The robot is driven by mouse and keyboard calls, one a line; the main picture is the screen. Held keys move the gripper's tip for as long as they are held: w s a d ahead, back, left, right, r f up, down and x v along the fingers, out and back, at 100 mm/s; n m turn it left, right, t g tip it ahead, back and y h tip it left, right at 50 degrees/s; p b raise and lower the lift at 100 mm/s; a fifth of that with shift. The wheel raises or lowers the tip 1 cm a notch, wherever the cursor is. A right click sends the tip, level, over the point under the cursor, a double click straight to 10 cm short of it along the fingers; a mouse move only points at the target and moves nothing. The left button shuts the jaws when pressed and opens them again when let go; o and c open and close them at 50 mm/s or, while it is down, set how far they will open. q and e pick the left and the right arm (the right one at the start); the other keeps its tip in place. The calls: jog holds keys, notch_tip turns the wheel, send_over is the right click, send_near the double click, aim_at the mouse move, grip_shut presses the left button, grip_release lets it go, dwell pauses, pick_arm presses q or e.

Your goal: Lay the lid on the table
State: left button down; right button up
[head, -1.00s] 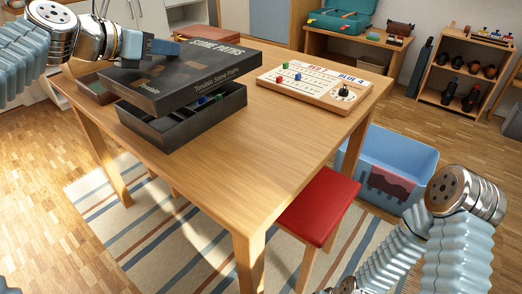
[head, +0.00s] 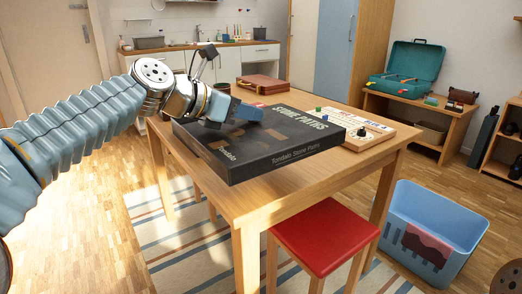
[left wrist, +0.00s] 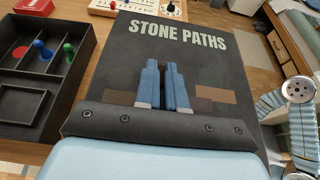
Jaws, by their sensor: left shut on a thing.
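The dark lid (head: 285,140), printed STONE PATHS, is over the near part of the table (head: 330,170), roughly level. My left gripper (head: 244,112) is shut on the lid (left wrist: 215,62) from its far left side. In the left wrist view the fingers (left wrist: 163,72) lie close together over the lid's printed top. The open dark game box (left wrist: 50,70) is beside the lid there, with red, blue and green pieces in its compartments. The lid hides the box in the head view. I cannot tell whether the lid touches the table. My right gripper is out of view.
A game board (head: 365,133) with a black knob is on the table to the lid's right. A brown case (head: 262,90) shows beyond the lid. A red stool (head: 325,236) stands at the table's front, with a blue bin (head: 432,232) to its right.

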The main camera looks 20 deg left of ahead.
pick_arm(q)
jog(key=w+f+b, duration=0.2)
jog(key=w+f, duration=0.4)
jog(key=shift+w+a+f, duration=0.15)
jog(key=shift+w+f, duration=0.05)
jog(key=f, duration=0.1)
jog(key=f+b, duration=0.1)
jog(key=f, duration=0.1)
jog(key=shift+w+b, duration=0.2)
jog(key=shift+b, duration=0.1)
jog(key=shift+f, duration=0.1)
jog(key=shift+f, duration=0.2)
jog(key=c, duration=1.2)
grip_release()
jog(key=shift+r, duration=0.15)
jog(key=p+v, duration=0.1)
jog(key=v, duration=1.1)
